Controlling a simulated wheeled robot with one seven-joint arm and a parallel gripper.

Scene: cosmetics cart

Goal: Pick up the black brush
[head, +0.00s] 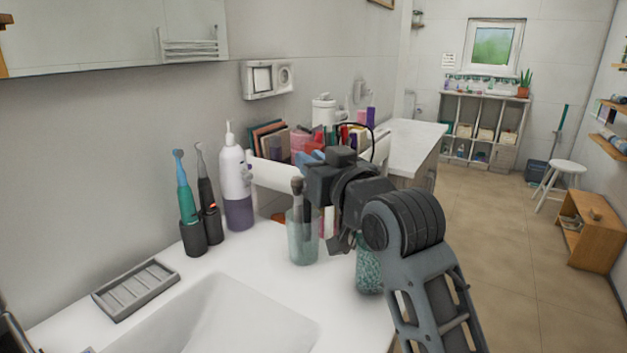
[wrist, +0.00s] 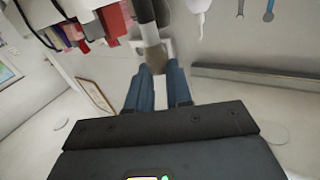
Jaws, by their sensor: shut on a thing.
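The black brush (head: 297,188) stands upright, bristles up, with its lower part inside a translucent greenish cup (head: 302,246) on the white counter. In the wrist view the brush (wrist: 150,36) shows its brownish bristle end between the two blue fingers, with its dark handle running out of the top edge. My gripper (wrist: 158,68) is shut on the brush near its bristle end. In the head view my dark wrist hides most of the contact. I cannot tell whether the brush's lower end touches the cup's bottom.
A jar of teal beads (head: 369,272) stands right of the cup, partly behind my arm. A white and purple bottle (head: 235,180) and two electric toothbrushes (head: 186,195) stand left. A cart (head: 288,177) with colourful items is behind. The sink (head: 215,318) is in front.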

